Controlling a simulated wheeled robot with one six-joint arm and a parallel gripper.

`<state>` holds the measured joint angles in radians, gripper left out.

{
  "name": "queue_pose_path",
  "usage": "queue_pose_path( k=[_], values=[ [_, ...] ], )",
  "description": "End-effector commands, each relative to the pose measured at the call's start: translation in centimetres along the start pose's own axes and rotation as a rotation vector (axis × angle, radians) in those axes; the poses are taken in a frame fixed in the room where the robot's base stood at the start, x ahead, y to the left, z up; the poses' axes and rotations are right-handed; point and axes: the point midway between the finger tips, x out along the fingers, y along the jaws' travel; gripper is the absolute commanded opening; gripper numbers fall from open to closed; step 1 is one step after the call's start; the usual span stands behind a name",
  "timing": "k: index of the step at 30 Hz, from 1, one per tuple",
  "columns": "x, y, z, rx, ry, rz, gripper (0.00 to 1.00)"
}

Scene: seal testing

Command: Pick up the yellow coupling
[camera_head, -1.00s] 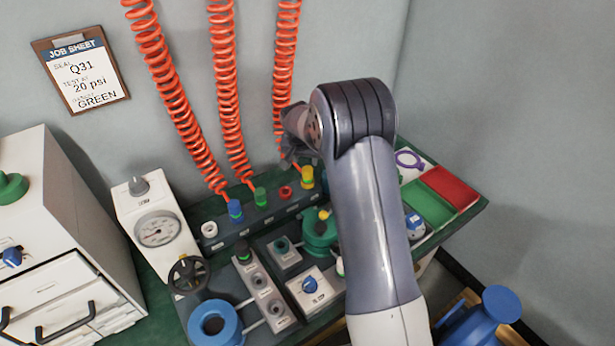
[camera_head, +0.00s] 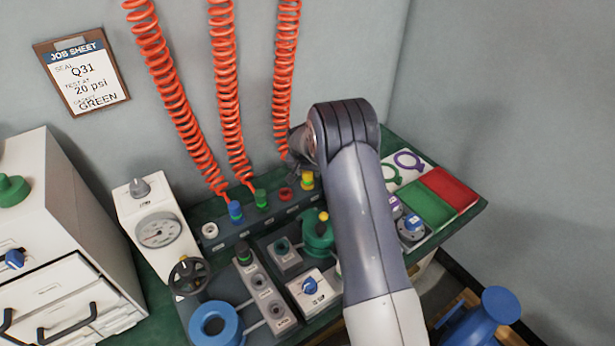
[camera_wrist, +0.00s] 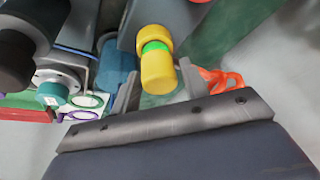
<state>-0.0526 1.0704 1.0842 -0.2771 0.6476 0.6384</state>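The yellow coupling (camera_head: 307,181) stands at the right end of the grey rack, at the foot of the right-hand orange hose. In the wrist view the yellow coupling (camera_wrist: 158,72) has a green band around it. My gripper (camera_wrist: 159,70) is open, with one finger on each side of the coupling and a visible gap to each. I cannot tell how deep the fingertips reach along it. In the head view my arm hides the gripper's fingers.
The green coupling (camera_head: 261,198) and blue coupling (camera_head: 235,210) stand left along the rack, under orange coiled hoses (camera_head: 225,95). A red ring (camera_head: 285,194) sits close beside the yellow coupling. A gauge box (camera_head: 155,230) and a green valve (camera_head: 318,232) stand nearby.

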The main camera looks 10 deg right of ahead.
Motion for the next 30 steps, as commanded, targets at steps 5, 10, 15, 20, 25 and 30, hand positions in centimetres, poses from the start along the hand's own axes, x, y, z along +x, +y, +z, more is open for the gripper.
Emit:
queue_pose_path(
  k=[5, 10, 15, 20, 25, 30],
  values=[
    [0.0, 0.0, 0.0, 0.0, 0.0, 0.0, 0.28],
    [0.0, 0.0, 0.0, 0.0, 0.0, 0.0, 0.14],
    [-0.1, 0.0, 0.0, 0.0, 0.0, 0.0, 0.07],
    [-0.2, 0.0, -0.1, 0.0, 0.001, -0.001, 0.07],
    [-2.2, -0.1, -1.0, 0.001, 0.004, -0.002, 0.07],
    [-5.5, -0.1, -2.4, 0.001, 0.005, -0.002, 0.07]
  ],
)
